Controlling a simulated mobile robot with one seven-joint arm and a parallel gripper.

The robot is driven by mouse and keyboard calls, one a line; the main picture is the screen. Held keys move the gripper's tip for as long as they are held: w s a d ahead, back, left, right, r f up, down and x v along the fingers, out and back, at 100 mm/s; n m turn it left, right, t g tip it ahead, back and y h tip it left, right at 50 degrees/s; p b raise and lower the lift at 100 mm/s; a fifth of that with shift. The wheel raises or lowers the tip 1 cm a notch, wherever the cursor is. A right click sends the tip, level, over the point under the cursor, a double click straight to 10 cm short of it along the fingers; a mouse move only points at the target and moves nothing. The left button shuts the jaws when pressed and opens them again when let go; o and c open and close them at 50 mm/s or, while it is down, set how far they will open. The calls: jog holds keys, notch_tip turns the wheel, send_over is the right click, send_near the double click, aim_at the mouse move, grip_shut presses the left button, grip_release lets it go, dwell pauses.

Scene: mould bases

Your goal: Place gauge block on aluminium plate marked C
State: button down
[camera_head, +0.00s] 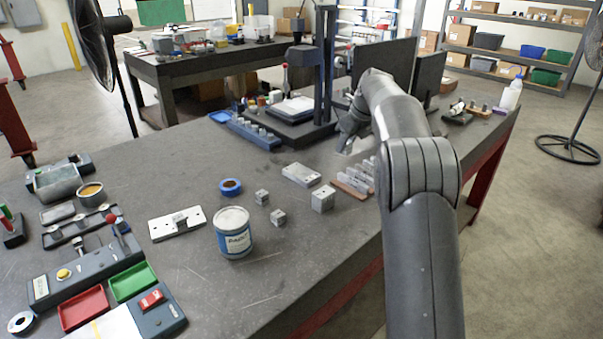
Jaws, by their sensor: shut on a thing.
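My gripper (347,134) is at the far side of the grey table, right of the blue column stand, pointing down. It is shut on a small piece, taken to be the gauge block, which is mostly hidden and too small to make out. A pale plate (366,145) shows partly under and beside the gripper; I cannot tell whether the held piece touches it. Another light metal plate (301,174) lies nearer, in the middle of the table. A third plate (161,229) lies at the left with a small metal block on it. I cannot read any letter on the plates.
Small metal blocks (323,198) and a blue-labelled tin (233,234) stand in the middle. A blue tape ring (230,187) lies behind the tin. The column stand (325,70) and a monitor (385,68) rise near my gripper. A wooden rack of clear pieces (352,186) is near my arm.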

send_over(304, 174)
jog(key=d, duration=0.1)
jog(key=f, duration=0.7)
jog(key=shift+s+d, duration=0.1)
jog(key=shift+s, duration=0.3)
jog(key=shift+f, duration=2)
jog(key=c, duration=1.1)
grip_release()
jog(key=shift+f, duration=0.2)
jog(key=shift+c, duration=0.2)
